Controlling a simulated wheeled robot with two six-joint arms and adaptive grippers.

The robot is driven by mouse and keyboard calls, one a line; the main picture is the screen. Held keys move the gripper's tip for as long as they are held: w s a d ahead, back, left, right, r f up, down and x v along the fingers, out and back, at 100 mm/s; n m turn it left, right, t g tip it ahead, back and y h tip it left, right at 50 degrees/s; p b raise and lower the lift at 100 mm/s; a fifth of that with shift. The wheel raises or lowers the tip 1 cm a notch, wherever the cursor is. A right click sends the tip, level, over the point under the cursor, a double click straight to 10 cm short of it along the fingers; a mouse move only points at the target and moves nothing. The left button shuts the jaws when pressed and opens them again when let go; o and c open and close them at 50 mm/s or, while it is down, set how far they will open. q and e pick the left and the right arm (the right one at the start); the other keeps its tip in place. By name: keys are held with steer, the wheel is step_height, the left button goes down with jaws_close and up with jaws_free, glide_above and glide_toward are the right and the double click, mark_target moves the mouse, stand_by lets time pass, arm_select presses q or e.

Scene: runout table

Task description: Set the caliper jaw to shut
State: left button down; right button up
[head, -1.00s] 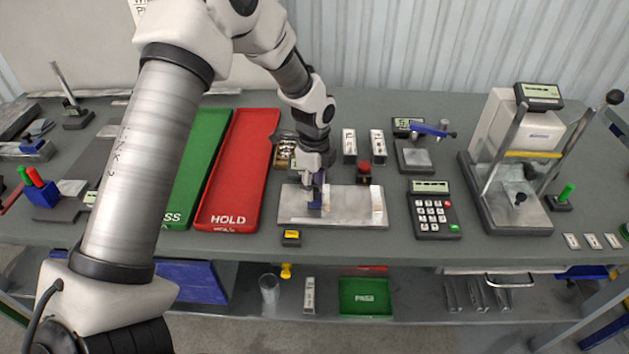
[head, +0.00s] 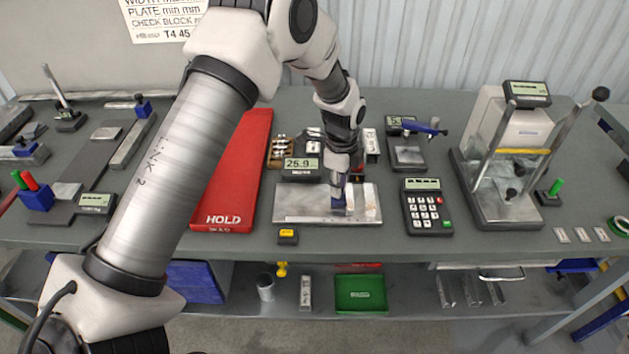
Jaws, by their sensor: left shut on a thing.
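The caliper appears to be the bright metal plate (head: 290,205) in the middle of the table, with a dark display (head: 300,166) behind it reading about 25.9. My right gripper is not in view.
A red HOLD tray (head: 228,190) lies left of the plate, partly behind my arm. A keypad unit (head: 427,207) stands to the right, with a press-like gauge (head: 505,170) beyond. A small yellow-and-black block (head: 288,236) sits in front of the plate.

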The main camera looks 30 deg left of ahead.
mark_target(351, 196)
arm_select(q)
steer(key=d, duration=0.1)
steer(key=w+d, duration=0.1)
steer(key=shift+w+d+f, duration=0.1)
steer(key=shift+d+f, duration=0.1)
steer(key=shift+d, duration=0.1)
steer(key=shift+a, duration=0.1)
steer(key=c, duration=1)
jaws_free()
steer(key=shift+w+d, duration=0.2)
steer(key=shift+w, duration=0.05)
step_height(351, 196, up, 12)
steer(key=shift+f, duration=0.1)
steer(key=shift+w, duration=0.1)
